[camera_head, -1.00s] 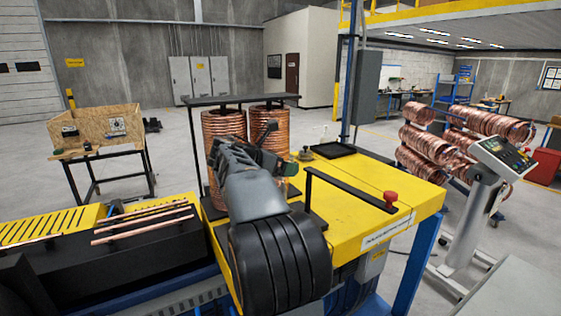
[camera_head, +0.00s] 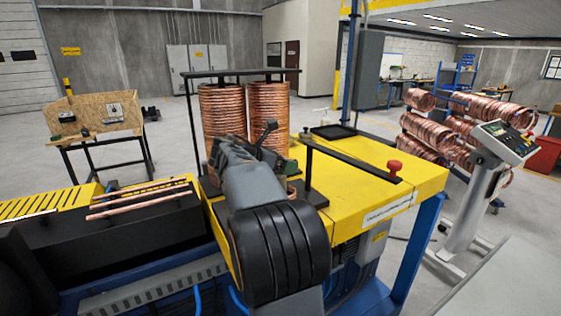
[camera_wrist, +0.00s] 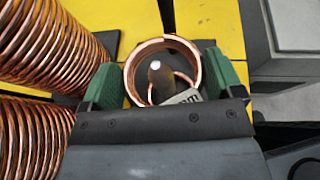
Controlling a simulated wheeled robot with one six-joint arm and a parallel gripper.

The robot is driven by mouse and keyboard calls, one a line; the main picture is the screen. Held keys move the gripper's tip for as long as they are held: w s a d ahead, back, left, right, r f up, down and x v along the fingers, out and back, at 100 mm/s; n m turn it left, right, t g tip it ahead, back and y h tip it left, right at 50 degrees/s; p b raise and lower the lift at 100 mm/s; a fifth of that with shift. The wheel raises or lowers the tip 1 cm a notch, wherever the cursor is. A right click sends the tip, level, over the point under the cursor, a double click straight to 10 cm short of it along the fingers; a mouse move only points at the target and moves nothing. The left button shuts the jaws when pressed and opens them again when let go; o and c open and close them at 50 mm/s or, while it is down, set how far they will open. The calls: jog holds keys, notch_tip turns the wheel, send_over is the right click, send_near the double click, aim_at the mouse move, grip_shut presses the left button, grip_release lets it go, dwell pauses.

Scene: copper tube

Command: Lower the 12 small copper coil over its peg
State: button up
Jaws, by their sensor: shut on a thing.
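The small copper coil (camera_wrist: 128,72) shows in the wrist view as a short ring between the two green fingers of my gripper (camera_wrist: 163,84). My gripper is shut on the coil's sides. The peg (camera_wrist: 156,76), with a bright round tip, shows inside the ring's opening. How far the coil sits down along the peg cannot be told. A pale tag with dark lettering lies at the ring's lower right. In the head view my gripper (camera_head: 283,168) is beside the tall coils, and my arm hides most of the small coil.
Two tall copper coils (camera_head: 222,115) (camera_head: 268,105) stand close behind my gripper under a black bar (camera_head: 235,75). The yellow table top (camera_head: 375,155) is partly clear there.

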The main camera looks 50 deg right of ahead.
jog(key=shift+f, duration=0.25)
jog(key=o, duration=0.7)
jog(key=shift+f, duration=0.1)
jog(key=shift+o, duration=0.2)
